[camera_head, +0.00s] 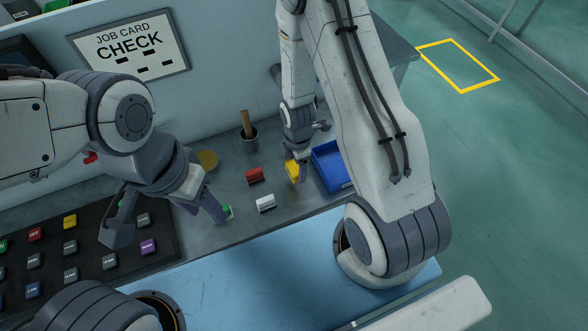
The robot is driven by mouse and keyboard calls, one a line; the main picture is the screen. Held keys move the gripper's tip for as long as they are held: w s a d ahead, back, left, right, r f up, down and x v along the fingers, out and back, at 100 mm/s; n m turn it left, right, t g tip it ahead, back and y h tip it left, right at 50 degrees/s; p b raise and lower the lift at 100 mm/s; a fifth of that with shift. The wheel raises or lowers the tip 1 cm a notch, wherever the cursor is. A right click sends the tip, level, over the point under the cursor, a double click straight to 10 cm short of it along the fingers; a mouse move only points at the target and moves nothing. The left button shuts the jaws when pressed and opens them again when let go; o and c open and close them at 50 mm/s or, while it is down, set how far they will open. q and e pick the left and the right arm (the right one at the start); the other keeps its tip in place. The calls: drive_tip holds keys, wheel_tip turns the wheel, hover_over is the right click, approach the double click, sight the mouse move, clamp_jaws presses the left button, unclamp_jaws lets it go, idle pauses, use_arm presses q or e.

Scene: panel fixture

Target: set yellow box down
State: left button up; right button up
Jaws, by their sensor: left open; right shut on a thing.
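The yellow box (293,171) is at the lower end of my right arm, left of the blue tray. My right gripper (298,163) is shut on it. I cannot tell whether the box touches the bench top (300,200) or hangs just above it. My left gripper (168,222) is open, its two fingers spread wide over the right side of the button panel. A small green block (227,212) shows beside its right finger, partly hidden.
A red block (255,175) and a white block (265,203) lie left of the yellow box. The blue tray (324,175) is partly hidden by my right arm. A cup (249,142) and a yellow disc (207,160) stand behind. The dark button panel (90,245) fills the left.

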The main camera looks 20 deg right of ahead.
sight(294, 172)
drive_tip(key=shift+w+a+f, duration=0.3)
drive_tip(key=shift+w+f, duration=0.1)
drive_tip(key=shift+w, duration=0.1)
wheel_tip(294, 172, down, 4)
drive_tip(key=shift+r+p, duration=0.15)
drive_tip(key=shift+p, duration=0.5)
drive_tip(key=shift+f, duration=0.2)
drive_tip(key=shift+f, duration=0.15)
drive_tip(key=o, duration=1.4)
